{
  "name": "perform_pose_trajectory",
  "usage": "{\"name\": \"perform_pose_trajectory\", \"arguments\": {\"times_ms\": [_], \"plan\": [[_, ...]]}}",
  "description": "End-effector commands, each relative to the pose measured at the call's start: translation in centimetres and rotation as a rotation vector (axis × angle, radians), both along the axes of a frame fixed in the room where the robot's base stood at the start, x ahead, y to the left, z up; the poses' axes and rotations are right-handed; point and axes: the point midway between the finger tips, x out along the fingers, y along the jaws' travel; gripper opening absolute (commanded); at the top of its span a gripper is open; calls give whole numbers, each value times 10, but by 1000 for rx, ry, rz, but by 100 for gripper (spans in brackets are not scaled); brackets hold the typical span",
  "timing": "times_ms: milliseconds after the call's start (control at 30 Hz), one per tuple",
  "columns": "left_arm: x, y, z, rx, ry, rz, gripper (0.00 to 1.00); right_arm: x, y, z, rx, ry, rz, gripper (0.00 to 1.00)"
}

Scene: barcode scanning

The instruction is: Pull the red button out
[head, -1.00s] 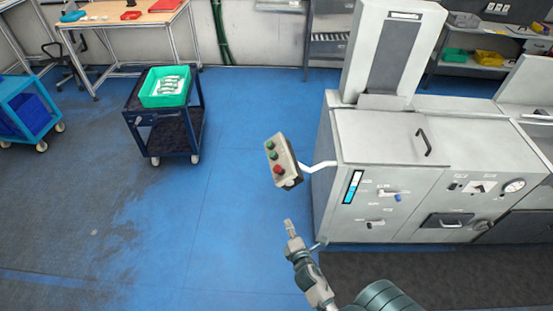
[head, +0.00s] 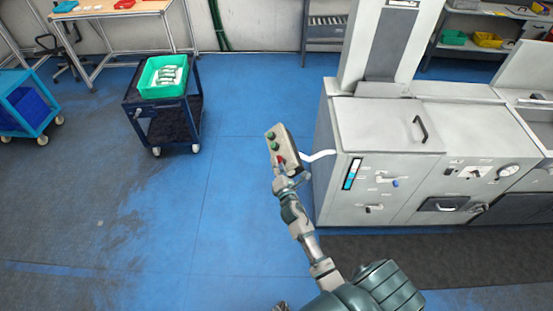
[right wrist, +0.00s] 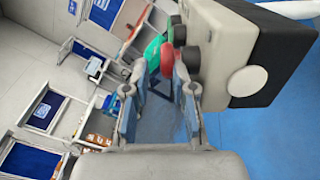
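The red button (head: 281,161) is the lowest button on a grey control box (head: 277,138), below green buttons. In the right wrist view the red button (right wrist: 141,62) shows just beyond the fingertips, and the box (right wrist: 245,50) fills the upper right. My right gripper (head: 287,178) is right at the lower end of the box and partly covers it. In the wrist view its two fingers (right wrist: 160,85) stand apart, with a gap between them. I cannot tell whether a finger touches the button. A small dark part at the bottom edge of the head view may be my left gripper (head: 281,306).
The box hangs on a white bracket (head: 318,155) from a large grey machine (head: 385,165) on the right. A dark cart (head: 135,105) with a green bin (head: 151,91) stands at the left. The blue floor between them is clear.

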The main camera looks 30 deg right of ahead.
Motion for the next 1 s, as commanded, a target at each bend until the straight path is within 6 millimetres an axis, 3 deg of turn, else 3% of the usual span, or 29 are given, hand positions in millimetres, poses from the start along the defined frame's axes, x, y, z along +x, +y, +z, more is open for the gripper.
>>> {"name": "perform_pose_trajectory", "arguments": {"times_ms": [200, 500, 600, 867, 1000], "plan": [[0, 1, 1, 1, 1, 0, 0, 21, -11, 1, 3, -5, 2, 22], [0, -5, 1, -6, -1, 3, 0, 23, -10, 1, 1, -3, 0, 22], [0, -6, 1, -7, -1, 3, 0, 23, -9, 0, 1, -2, 0, 0], [0, 2, 2, 3, -1, 1, 0, 22, -8, -2, 3, 3, 2, 0], [0, 5, 10, 6, 0, 2, 0, 24, 1, 8, 3, 2, 7, 0]]}}
